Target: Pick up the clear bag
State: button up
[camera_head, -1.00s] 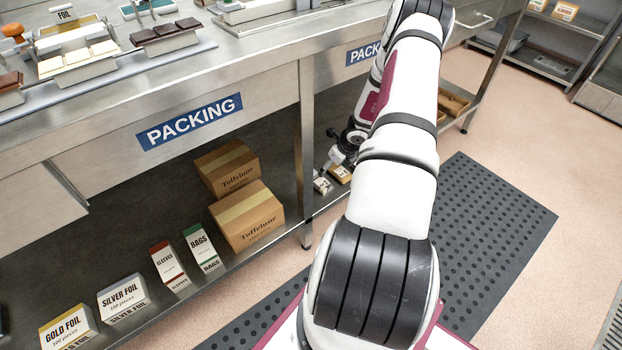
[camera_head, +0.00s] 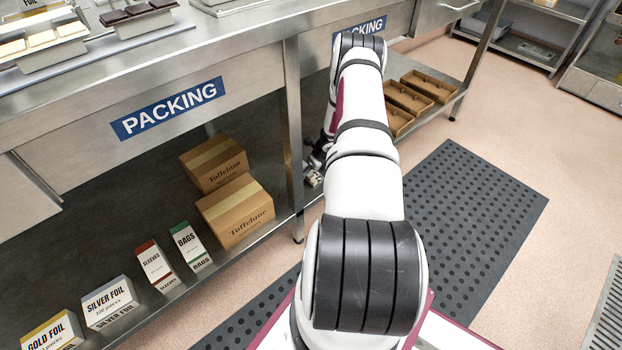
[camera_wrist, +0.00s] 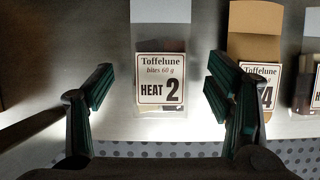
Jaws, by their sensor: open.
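A clear bag (camera_wrist: 158,112) with a label reading "Toffelune bites 60 g HEAT 2" lies on the steel surface in the wrist view. Its upper part is pale and its lower part is see-through and dark. My gripper (camera_wrist: 160,88) is open, with one finger on each side of the bag and gaps between fingers and bag. Whether the fingertips are down at the bag's height I cannot tell. In the head view, my arm hides the bag and most of my gripper, beside the table leg at the lower shelf.
A bag labelled 4 (camera_wrist: 255,48) lies close right of the right finger, with another bag (camera_wrist: 312,75) beyond it. In the head view, a table leg (camera_head: 292,130) and Toffelune cartons (camera_head: 237,212) stand left of my arm. Open brown trays (camera_head: 408,97) sit right.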

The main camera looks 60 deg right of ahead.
jog(key=shift+w+f, duration=0.15)
jog(key=shift+f, duration=0.3)
jog(key=shift+d, duration=0.1)
jog(key=c, duration=1.4)
jog(key=shift+o, duration=0.2)
jog(key=shift+r, duration=0.1)
